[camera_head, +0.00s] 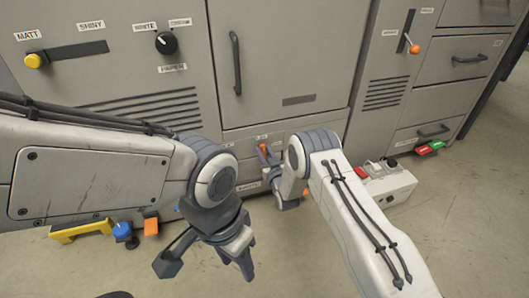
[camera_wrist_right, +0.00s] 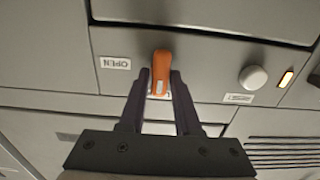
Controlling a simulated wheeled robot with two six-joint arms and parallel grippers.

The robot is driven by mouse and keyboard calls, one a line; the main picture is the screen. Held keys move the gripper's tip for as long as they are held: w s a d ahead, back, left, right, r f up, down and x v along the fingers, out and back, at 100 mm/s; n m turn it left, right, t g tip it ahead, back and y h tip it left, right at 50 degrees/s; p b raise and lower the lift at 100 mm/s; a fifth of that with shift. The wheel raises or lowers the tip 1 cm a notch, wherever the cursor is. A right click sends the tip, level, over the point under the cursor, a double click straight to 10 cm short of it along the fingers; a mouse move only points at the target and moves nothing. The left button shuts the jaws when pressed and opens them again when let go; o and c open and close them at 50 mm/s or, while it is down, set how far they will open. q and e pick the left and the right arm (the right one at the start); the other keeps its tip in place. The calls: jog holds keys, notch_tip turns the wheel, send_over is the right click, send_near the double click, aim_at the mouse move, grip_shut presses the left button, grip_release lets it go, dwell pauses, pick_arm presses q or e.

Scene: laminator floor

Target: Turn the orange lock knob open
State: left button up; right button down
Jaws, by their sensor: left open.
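The orange lock knob (camera_wrist_right: 161,72) is on the grey machine front in the right wrist view, its long axis running nearly up and down the picture. An upside-down OPEN label (camera_wrist_right: 115,63) is to its left. In the head view the right gripper (camera_head: 268,160) reaches the low panel, where an orange part, seemingly the knob (camera_head: 264,149), shows. My left gripper (camera_head: 207,262) is open and empty above the floor, away from the knob.
A yellow handle (camera_head: 80,231), blue knob (camera_head: 122,231) and orange block (camera_head: 151,224) lie left. A white box (camera_head: 385,185) stands right. The front-right floor is clear.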

jog(key=shift+m, duration=0.3)
jog(key=m+p, duration=0.1)
jog(key=m, duration=0.2)
jog(key=shift+d+m, duration=0.1)
jog(key=shift+m, duration=0.3)
jog(key=m+p, duration=0.1)
jog(key=m, duration=0.3)
jog(key=shift+f, duration=0.1)
jog(key=m+p, duration=0.1)
jog(key=m, duration=0.4)
jog(key=shift+d+f, duration=0.1)
jog(key=shift+f, duration=0.05)
jog(key=shift+f+m+p, duration=0.15)
jog(key=shift+m+p, duration=0.15)
jog(key=shift+m, duration=1.9)
jog(key=c, duration=0.6)
grip_release()
